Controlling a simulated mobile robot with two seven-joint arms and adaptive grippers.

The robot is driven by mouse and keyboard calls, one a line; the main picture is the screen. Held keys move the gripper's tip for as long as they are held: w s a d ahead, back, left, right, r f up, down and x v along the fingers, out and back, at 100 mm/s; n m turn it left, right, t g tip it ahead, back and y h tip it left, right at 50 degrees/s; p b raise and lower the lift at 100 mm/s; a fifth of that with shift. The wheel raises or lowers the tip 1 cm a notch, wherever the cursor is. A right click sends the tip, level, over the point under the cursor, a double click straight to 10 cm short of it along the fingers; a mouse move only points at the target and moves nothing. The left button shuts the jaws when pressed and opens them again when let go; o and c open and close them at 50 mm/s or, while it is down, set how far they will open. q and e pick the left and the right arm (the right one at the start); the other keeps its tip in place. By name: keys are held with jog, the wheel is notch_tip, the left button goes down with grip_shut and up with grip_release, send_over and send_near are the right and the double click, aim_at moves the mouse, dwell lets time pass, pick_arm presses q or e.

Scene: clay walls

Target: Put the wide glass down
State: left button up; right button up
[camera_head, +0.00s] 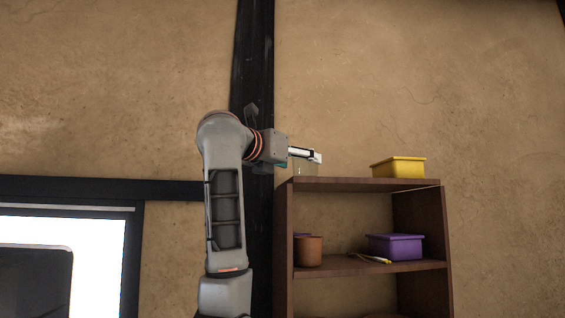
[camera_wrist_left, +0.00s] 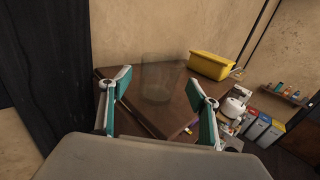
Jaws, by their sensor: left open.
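The wide glass (camera_wrist_left: 157,79) is clear and upright on the top board of the brown shelf (camera_wrist_left: 150,118), near its left end. It shows faintly in the head view (camera_head: 303,169), just below my left gripper's fingers. My left gripper (camera_head: 308,154) reaches in from the left at the height of the top board. In the left wrist view its two green-sided fingers (camera_wrist_left: 160,88) are spread apart, with the glass in the gap between them. I cannot tell whether a finger touches the glass. My right gripper is in neither view.
A yellow bin (camera_head: 398,167) stands on the top board, right of the glass. The board below holds a brown pot (camera_head: 308,251), a purple bin (camera_head: 395,247) and a thin yellow item (camera_head: 370,258). A dark post (camera_head: 252,60) runs up behind my arm.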

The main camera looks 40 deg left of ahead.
aim_at(299, 161)
pick_arm(q)
jog(key=s+b, duration=0.1)
jog(key=s, duration=0.3)
jog(key=shift+d, duration=0.1)
jog(key=shift+s+d+b, duration=0.2)
jog(key=shift+s+b, duration=0.4)
jog(key=shift+s, duration=1.3)
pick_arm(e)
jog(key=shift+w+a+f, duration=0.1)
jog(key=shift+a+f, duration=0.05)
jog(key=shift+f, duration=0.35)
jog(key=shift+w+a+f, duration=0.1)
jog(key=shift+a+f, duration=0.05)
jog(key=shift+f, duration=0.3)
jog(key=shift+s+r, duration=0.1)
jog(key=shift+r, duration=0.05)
